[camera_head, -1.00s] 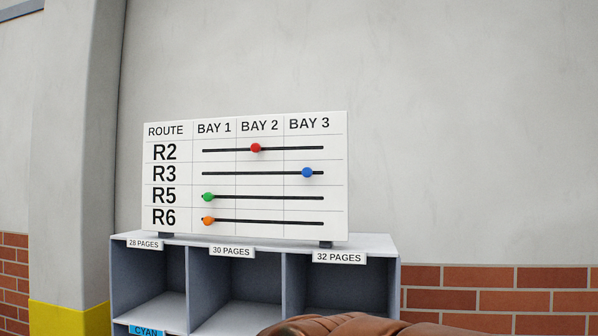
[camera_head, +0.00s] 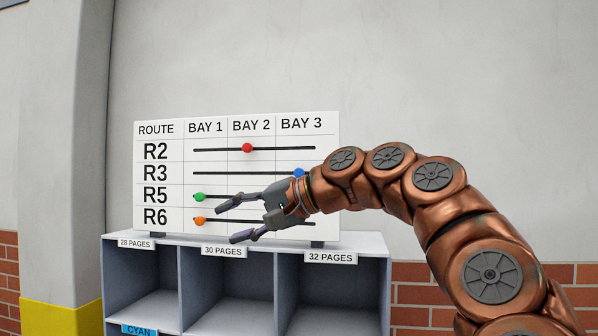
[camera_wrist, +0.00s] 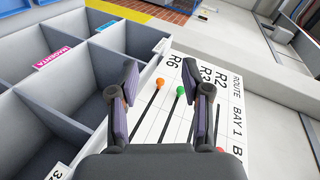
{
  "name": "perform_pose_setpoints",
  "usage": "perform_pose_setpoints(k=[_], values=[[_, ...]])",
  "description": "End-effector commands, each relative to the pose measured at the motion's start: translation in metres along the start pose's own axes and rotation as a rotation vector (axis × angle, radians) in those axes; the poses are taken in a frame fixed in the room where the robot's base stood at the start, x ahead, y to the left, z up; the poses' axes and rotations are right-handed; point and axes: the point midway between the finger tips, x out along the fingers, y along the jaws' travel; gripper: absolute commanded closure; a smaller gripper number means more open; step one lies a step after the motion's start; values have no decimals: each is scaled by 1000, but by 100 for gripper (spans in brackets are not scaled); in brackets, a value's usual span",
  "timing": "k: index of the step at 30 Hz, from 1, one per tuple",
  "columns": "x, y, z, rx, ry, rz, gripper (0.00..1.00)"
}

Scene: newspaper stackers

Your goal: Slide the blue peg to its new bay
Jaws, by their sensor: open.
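The blue peg is apart from the fingers, nearer my wrist in the picture. In the wrist view my open fingers (camera_wrist: 168,80) frame the board, with the green peg (camera_wrist: 181,91) and the orange peg (camera_wrist: 159,83) seen between them. I cannot make out the blue peg in the wrist view.
The red peg (camera_head: 247,148) is in R2 under BAY 2. Green and orange pegs are under BAY 1 in R5 and R6. The board stands on a grey cubby shelf (camera_head: 365,243) with page labels. A magenta label (camera_wrist: 54,54) shows on a compartment.

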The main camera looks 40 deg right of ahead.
Motion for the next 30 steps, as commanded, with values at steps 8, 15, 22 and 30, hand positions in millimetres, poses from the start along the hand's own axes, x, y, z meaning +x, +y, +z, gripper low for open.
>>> perform_pose_setpoints(k=[8,15,22,30], values=[[-89,-9,-101,187,197,-199,52],[-143,3,-145,282,305,-292,52],[-152,6,-155,303,328,-313,52],[-128,-2,-164,302,326,-312,52]])
